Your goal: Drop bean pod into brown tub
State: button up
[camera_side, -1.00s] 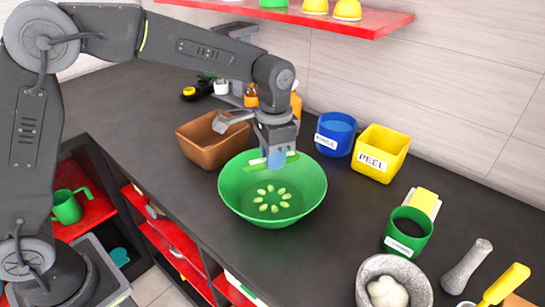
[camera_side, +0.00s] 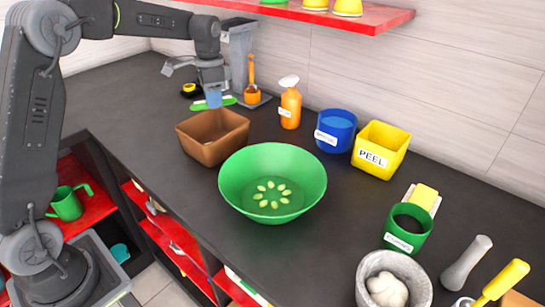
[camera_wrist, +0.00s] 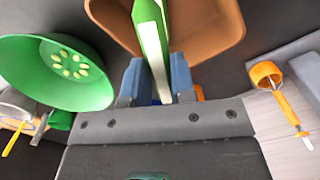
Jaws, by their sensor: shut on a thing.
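My gripper (camera_side: 214,99) is shut on a green bean pod (camera_side: 229,101) and holds it in the air above the far side of the brown tub (camera_side: 204,152). In the wrist view the bean pod (camera_wrist: 150,40) stands out between the blue fingertips (camera_wrist: 158,82), with a pale edge showing. The brown tub also shows in the wrist view (camera_wrist: 215,30), behind and beside the pod. In the side view the tub stands upright on the dark counter and its visible inside looks empty.
A green bowl (camera_side: 312,180) with a ring of pale green shapes stands right of the tub. An orange spray bottle (camera_side: 290,108), a blue tub (camera_side: 336,131) and a yellow PEEL tub (camera_side: 396,149) stand behind it. A red shelf (camera_side: 375,22) hangs above.

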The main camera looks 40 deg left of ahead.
jog(key=shift+f, duration=2.9)
jog(key=o, duration=0.8)
jog(key=shift+r, duration=0.1)
notch_tip(320, 180, up, 14)
jog(key=shift+w+d+f, duration=0.1)
jog(key=shift+f, duration=0.05)
jog(key=s+d+r+n+t, duration=0.2)
jog(key=s+d+r, duration=0.25)
jog(key=s, duration=0.25)
jog(key=s+d+f+n+t, duration=0.1)
jog(key=s+d+f, duration=0.1)
jog(key=s, duration=0.5)
jog(key=s+d+f+n+t, duration=0.1)
jog(key=s+d+f, duration=0.2)
jog(key=s, duration=0.3)
jog(key=s+d+f+n+t, duration=0.1)
jog(key=s+d+f, duration=0.1)
jog(key=s+d, duration=0.2)
jog(key=shift+s+d+f+n+t, duration=0.1)
jog(key=shift+s+f+n+t, duration=0.1)
jog(key=shift+s, duration=0.75)
jog(key=shift+s+d+f+n+t, duration=0.1)
jog(key=shift+s+n+t, duration=0.1)
jog(key=shift+s, duration=0.7)
